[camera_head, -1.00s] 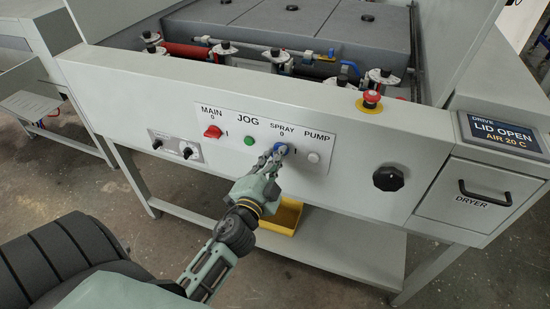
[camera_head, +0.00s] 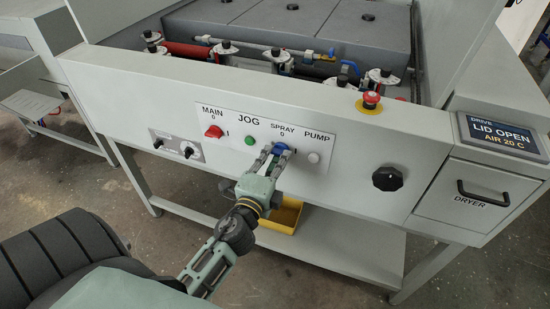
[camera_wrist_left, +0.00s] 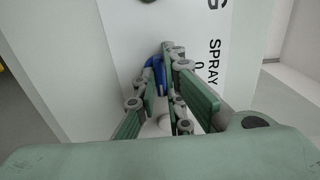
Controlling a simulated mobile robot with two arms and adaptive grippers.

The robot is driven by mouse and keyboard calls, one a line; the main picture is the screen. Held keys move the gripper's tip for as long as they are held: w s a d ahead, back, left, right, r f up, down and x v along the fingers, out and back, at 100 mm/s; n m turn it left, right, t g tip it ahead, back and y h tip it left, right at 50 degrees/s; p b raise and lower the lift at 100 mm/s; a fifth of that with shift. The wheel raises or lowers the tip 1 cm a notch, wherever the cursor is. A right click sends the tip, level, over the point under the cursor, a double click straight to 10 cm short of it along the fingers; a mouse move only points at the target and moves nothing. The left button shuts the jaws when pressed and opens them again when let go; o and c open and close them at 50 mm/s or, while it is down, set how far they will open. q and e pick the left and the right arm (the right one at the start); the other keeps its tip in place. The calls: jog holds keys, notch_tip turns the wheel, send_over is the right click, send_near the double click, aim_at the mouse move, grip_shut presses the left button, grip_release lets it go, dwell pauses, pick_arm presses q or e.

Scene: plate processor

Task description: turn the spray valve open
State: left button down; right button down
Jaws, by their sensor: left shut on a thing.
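The blue spray knob (camera_head: 281,148) is on the white control panel (camera_head: 232,126) under the label SPRAY 0. My left gripper (camera_head: 275,150) reaches it from below and is shut on it. In the left wrist view the blue knob (camera_wrist_left: 158,72) shows between the fingers of the left gripper (camera_wrist_left: 165,68), partly hidden by them. The exact angle of the knob is hard to tell. My right gripper is not in view.
On the panel are a red MAIN knob (camera_head: 213,131), a green JOG button (camera_head: 249,140) and a pale PUMP button (camera_head: 313,158). A red emergency button (camera_head: 371,99) is above right, and a black round knob (camera_head: 387,178) is right. A yellow bin (camera_head: 285,216) stands below.

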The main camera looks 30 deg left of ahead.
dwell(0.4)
pick_arm(q)
jog(key=c, duration=1.8)
grip_release()
jog(key=shift+c, duration=0.2)
jog(key=v, duration=0.7)
jog(key=shift+s, duration=0.25)
jog(key=shift+d, duration=0.1)
